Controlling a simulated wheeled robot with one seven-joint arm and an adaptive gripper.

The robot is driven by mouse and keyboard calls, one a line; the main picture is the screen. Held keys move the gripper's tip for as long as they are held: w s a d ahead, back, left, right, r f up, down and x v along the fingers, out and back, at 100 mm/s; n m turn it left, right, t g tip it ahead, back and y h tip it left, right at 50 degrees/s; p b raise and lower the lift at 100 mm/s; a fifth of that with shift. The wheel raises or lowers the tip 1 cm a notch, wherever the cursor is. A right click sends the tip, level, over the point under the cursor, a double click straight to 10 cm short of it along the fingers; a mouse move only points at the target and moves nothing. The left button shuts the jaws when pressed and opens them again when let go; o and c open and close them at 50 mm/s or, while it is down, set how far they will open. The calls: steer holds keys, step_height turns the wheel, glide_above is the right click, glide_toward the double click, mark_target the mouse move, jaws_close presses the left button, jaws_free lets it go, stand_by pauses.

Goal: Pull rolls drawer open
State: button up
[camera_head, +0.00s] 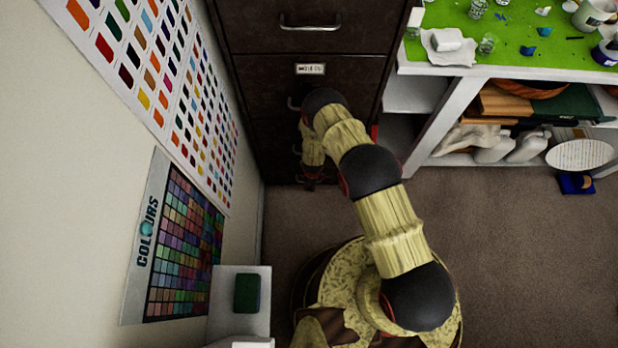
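A dark drawer cabinet (260,75) stands against the wall at the top centre, with drawers stacked one above another. Its drawer fronts look flush, with no drawer visibly pulled out. The upper drawer has a metal handle (310,27). The drawer below has a white label (311,69), too small to read surely, and a handle (293,103) partly behind my arm. Further handles lower down are mostly hidden. I cannot tell which drawer is the rolls one. My gripper (310,181) points down by the low cabinet front, small and dark. Its fingers and any contact with a handle are unclear.
Colour charts (178,245) hang on the left wall. A small white stand (228,309) with a dark green block (246,293) is at lower left. A white shelf unit (450,110) with a green top is close right of the cabinet. Carpet (530,260) is clear at right.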

steer(key=w+f+n+b, duration=0.1)
steer(key=f, duration=0.1)
steer(key=w+f+n+t+b, duration=0.1)
steer(key=w+f, duration=0.1)
steer(key=w+f+n+b, duration=0.1)
steer(key=w+f, duration=0.1)
steer(key=f, duration=0.1)
steer(key=shift+d+f+b, duration=0.1)
steer(key=shift+d+b, duration=0.05)
steer(key=shift+b, duration=0.2)
steer(key=shift+c, duration=0.8)
jaws_close()
